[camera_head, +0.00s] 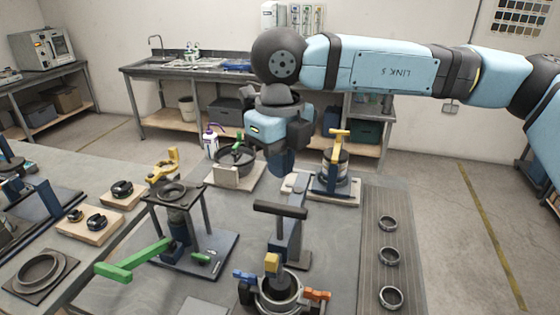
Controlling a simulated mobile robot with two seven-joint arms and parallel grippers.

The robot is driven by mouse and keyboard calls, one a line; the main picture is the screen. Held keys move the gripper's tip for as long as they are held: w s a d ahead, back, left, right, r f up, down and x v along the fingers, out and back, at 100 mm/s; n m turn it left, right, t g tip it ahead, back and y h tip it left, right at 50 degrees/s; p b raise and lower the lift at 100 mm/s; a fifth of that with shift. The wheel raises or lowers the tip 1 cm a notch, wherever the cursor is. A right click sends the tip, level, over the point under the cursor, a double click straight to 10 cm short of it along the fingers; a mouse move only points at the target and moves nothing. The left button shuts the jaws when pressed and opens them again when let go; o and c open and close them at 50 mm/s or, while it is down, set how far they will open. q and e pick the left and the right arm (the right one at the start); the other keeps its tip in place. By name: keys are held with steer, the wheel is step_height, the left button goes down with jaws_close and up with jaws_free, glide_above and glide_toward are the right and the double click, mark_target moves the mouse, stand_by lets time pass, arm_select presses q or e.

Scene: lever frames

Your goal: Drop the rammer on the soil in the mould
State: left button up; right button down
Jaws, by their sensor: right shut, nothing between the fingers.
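A round grey metal mould (278,296) with blue and orange side clamps stands at the front middle of the bench. A yellow block (272,262) sits over its far rim. A black T-bar (281,209) on a dark upright stands just behind it; I cannot tell whether this is the rammer. Soil inside the mould cannot be made out. My right gripper (282,170) comes in from the upper right and hangs pointing down, above and behind the T-bar, apart from it. It is shut and empty. My left gripper is not in view.
A frame with a green lever (133,262) stands left of the mould. A yellow-handled device (336,165) stands behind right, and a dark bowl (236,156) behind left. Several metal rings (389,259) lie on a grey strip at right. Bench surface between them is partly clear.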

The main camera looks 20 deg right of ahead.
steer(key=shift+r, duration=0.1)
step_height(320, 180, up, 7)
steer(key=p, duration=0.2)
stand_by(0.6)
